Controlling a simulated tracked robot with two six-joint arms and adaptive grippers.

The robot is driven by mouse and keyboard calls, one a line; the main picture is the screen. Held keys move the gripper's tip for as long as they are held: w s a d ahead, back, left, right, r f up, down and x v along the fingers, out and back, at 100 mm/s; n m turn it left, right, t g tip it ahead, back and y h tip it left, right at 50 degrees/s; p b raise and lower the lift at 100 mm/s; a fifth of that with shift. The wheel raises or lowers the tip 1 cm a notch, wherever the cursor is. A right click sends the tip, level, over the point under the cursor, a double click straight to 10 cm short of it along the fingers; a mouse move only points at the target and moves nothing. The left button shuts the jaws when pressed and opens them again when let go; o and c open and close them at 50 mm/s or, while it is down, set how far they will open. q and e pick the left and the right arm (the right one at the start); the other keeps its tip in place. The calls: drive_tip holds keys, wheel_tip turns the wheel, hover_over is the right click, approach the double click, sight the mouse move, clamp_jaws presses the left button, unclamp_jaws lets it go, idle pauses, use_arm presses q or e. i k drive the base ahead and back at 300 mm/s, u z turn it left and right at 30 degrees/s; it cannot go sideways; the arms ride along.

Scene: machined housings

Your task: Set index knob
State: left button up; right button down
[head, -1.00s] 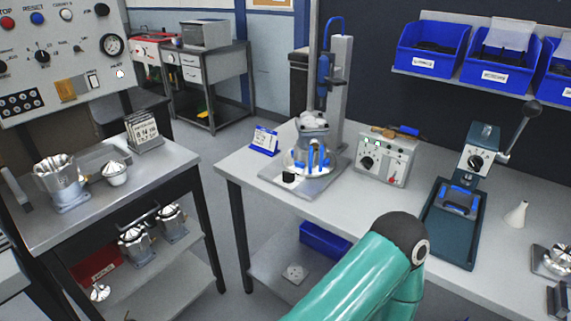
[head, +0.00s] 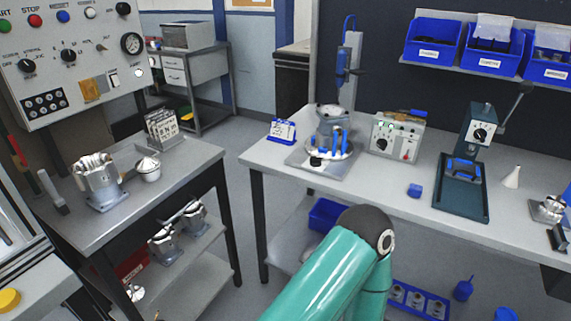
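No label reading "index" is legible, so I cannot tell which knob is the index knob. A black round knob (head: 385,130) is on the front of the grey control box, beside a green light. Another black knob (head: 480,134) with a pale dial plate is on the head of the dark teal lever press (head: 484,120). The wall panel at the left has two black selector knobs, one on the left (head: 26,66) and one to its right (head: 68,56). A green arm segment of mine with a dark joint rises at bottom centre. Neither gripper is in view.
A fixture (head: 318,160) with a metal housing (head: 334,122) and blue parts stands on the long bench. A small blue block (head: 414,190) lies near the bench's front edge. Blue bins (head: 432,42) hang above. Another metal housing (head: 98,182) stands on the left table.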

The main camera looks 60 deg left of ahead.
sight(315, 162)
drive_tip(key=z, duration=0.15)
drive_tip(key=k, duration=0.25)
drive_tip(key=u, duration=0.75)
drive_tip(key=i, duration=1.15)
drive_tip(key=u, duration=0.6)
drive_tip(key=k, duration=0.75)
drive_tip(key=u, duration=0.2)
drive_tip(key=i, duration=0.85)
drive_tip(key=z, duration=0.1)
